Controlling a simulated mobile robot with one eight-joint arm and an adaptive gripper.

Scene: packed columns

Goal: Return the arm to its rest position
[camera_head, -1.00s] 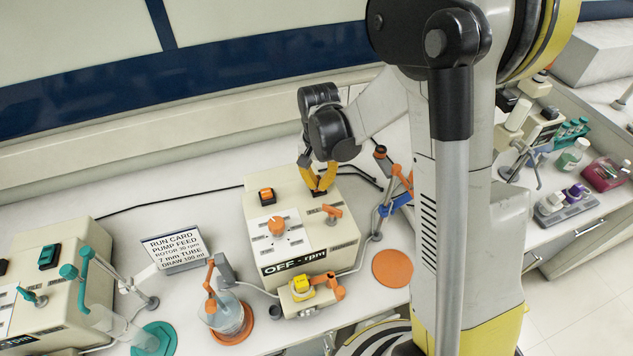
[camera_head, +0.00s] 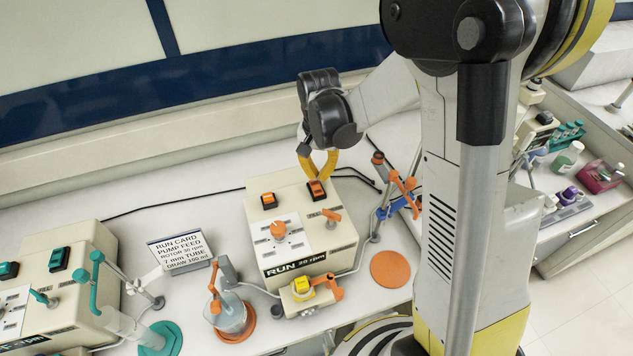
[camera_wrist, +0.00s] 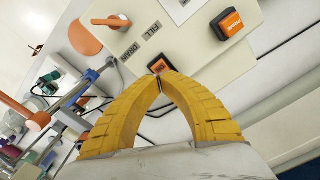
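My gripper (camera_head: 317,180) has its two yellow fingers brought together at the tips, with nothing visible held between them. The tips are at an orange rocker switch (camera_head: 317,191) at the back right of the cream pump box (camera_head: 338,236). The wrist view shows the same fingertips (camera_wrist: 161,75) by the switch (camera_wrist: 158,66); whether they touch it cannot be told. The box's front display (camera_head: 295,263) reads RUN with an rpm figure. My arm reaches forward over the bench, bent at the wrist.
A run card (camera_head: 180,250) stands left of the box. A beaker (camera_head: 232,317) on an orange disc is in front, left. A stand with blue and orange clamps (camera_head: 385,208) is close on the right. A second pump box (camera_head: 62,290) with teal parts is far left.

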